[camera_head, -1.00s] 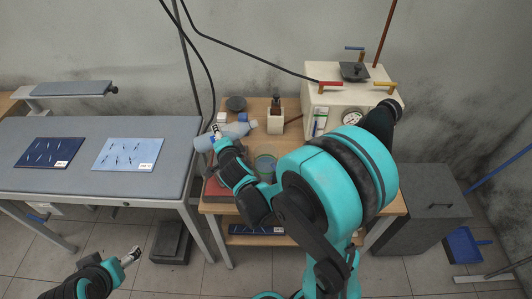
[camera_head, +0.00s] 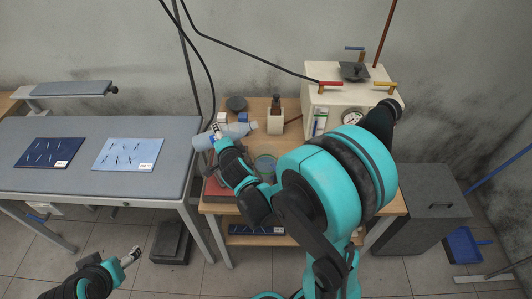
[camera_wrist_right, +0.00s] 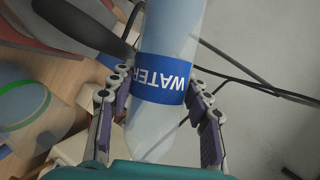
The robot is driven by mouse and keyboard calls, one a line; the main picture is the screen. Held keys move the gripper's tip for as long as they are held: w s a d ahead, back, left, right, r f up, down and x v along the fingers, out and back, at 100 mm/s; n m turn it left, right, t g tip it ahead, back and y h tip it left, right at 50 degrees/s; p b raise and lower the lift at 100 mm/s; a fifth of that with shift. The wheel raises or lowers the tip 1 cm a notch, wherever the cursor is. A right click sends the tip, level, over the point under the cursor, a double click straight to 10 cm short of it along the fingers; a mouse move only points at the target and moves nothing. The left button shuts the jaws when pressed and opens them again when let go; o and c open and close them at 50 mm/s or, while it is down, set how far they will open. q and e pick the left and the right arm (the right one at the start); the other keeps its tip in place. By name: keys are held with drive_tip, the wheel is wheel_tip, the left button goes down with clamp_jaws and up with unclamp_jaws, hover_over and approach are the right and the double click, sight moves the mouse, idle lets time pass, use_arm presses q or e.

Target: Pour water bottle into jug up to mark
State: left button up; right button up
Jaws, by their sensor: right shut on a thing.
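The water bottle (camera_head: 238,130) is pale and translucent with a blue label, tilted nearly level with its neck to the right. My right gripper (camera_head: 216,137) is shut around its body; in the right wrist view the fingers flank the blue label reading WATER on the bottle (camera_wrist_right: 165,112). A clear round jug (camera_head: 264,162) with a green line stands on the wooden table, partly hidden by my right arm; it also shows at the left in the right wrist view (camera_wrist_right: 22,118). The bottle neck is above and behind the jug. My left gripper (camera_head: 131,256) is low at the left, away from everything; its opening is unclear.
A wooden table (camera_head: 292,140) carries a white box holding a dark bottle (camera_head: 276,117), a dark round item (camera_head: 236,104) and a cream machine (camera_head: 338,85) with coloured handles. A grey bench (camera_head: 90,130) with two blue mats stands left. A grey cabinet (camera_head: 430,200) stands right.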

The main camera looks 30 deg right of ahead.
drive_tip(key=shift+a+r, duration=0.1)
idle(0.7)
drive_tip(key=shift+s+d+f+m+t+y+b, duration=0.15)
drive_tip(key=shift+d+f+m+t+y+b, duration=0.35)
drive_tip(key=shift+m+b, duration=0.5)
idle(1.6)
drive_tip(key=shift+r+b, duration=0.1)
drive_tip(key=shift+b, duration=0.45)
idle(1.6)
